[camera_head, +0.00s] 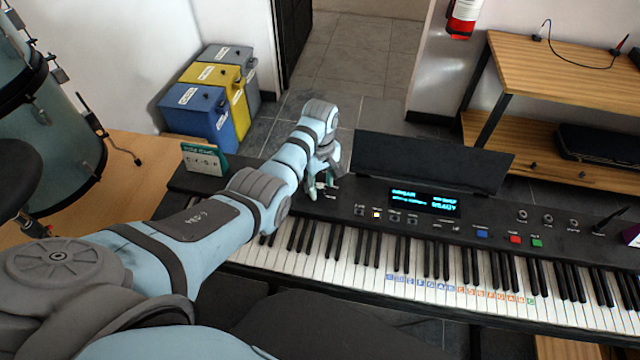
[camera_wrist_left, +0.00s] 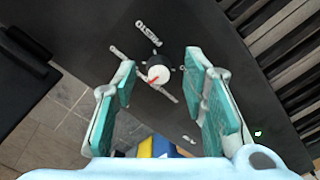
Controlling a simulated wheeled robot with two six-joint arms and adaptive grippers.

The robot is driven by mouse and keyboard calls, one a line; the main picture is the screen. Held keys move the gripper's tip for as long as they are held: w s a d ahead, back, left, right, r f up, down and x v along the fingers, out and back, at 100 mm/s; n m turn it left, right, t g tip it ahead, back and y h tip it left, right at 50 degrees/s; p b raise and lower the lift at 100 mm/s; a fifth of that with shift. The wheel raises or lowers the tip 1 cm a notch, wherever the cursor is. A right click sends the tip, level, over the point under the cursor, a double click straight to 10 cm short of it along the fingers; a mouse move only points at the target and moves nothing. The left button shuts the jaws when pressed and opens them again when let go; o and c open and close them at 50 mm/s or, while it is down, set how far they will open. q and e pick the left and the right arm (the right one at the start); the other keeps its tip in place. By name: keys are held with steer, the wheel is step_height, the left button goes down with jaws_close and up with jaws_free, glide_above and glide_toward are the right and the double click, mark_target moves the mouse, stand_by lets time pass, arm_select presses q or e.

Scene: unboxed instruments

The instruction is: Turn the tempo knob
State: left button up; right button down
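A round knob (camera_wrist_left: 158,73) with a pale cap and a red pointer stands on the dark panel of the keyboard (camera_head: 463,272). My left gripper (camera_head: 322,182) is over the left part of the panel. In the left wrist view my left gripper (camera_wrist_left: 161,88) is open, its two teal finger pads on either side of the knob with gaps to it. In the head view the gripper hides this knob. My right gripper is not in view.
A lit display (camera_head: 424,202) and several small buttons sit right of my gripper. More knobs (camera_head: 547,218) are at the panel's right. A music stand (camera_head: 433,162) rises behind. A small green-and-white card (camera_head: 204,160) stands at the left end. Bins (camera_head: 198,117) stand behind.

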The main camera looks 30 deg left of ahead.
arm_select(q)
jaws_close()
